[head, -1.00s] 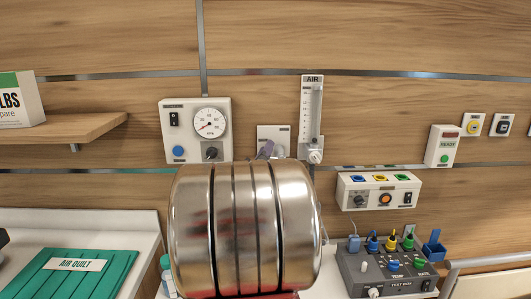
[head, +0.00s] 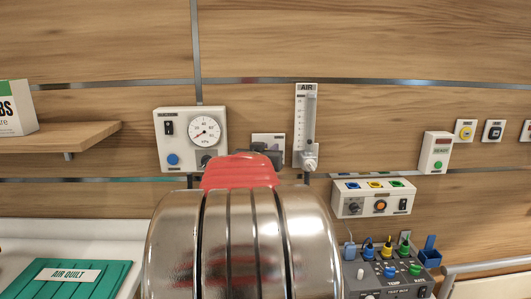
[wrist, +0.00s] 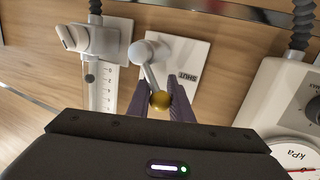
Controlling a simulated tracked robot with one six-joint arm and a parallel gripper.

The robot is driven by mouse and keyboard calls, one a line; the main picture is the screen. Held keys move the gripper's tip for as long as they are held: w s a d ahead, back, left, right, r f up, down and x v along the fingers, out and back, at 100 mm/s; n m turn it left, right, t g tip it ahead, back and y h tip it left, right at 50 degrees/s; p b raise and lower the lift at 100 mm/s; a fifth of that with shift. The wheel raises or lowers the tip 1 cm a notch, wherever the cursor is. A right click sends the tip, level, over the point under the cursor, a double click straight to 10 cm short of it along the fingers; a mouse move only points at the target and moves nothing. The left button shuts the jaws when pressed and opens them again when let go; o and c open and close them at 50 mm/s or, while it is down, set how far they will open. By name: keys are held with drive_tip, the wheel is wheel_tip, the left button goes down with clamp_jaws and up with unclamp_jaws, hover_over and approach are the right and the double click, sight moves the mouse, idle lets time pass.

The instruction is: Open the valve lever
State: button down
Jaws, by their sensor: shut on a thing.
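The valve lever (wrist: 149,72) is a pale grey arm with a yellow-brown knob (wrist: 160,99), mounted on a white wall plate (wrist: 184,52) marked SHUT. In the wrist view it runs from its hub down and slightly right to the knob. My gripper (wrist: 159,90) has its purple fingers on either side of the lever's knob end and is shut on it. In the head view the plate (head: 268,138) shows only at its top; my arm hides the lever and fingers.
The AIR flowmeter (head: 306,115) stands close right of the plate in the head view. A suction gauge panel (head: 180,120) is close left. A control box (head: 374,199) sits lower right, above a grey test box (head: 389,270). A shelf (head: 75,136) is at left.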

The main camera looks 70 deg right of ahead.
drive_tip(key=s+m, duration=0.1)
drive_tip(key=d+m+y, duration=0.1)
drive_tip(key=m, duration=0.1)
drive_tip(key=shift+s+m+t+y, duration=0.3)
drive_tip(key=shift+s, duration=0.1)
drive_tip(key=shift+s+d+f+m+y, duration=0.1)
drive_tip(key=shift+s+m+y, duration=0.25)
drive_tip(key=shift+m, duration=0.35)
drive_tip(key=shift+f, duration=0.15)
drive_tip(key=c, duration=1.6)
unclamp_jaws()
drive_tip(key=shift+r, duration=0.25)
drive_tip(key=shift+s+a+r, duration=0.1)
drive_tip(key=shift+a+r, duration=0.15)
drive_tip(key=shift+a, duration=0.3)
drive_tip(key=v, duration=1.2)
drive_tip(key=shift+s+a+f, duration=0.25)
drive_tip(key=shift+s, duration=0.05)
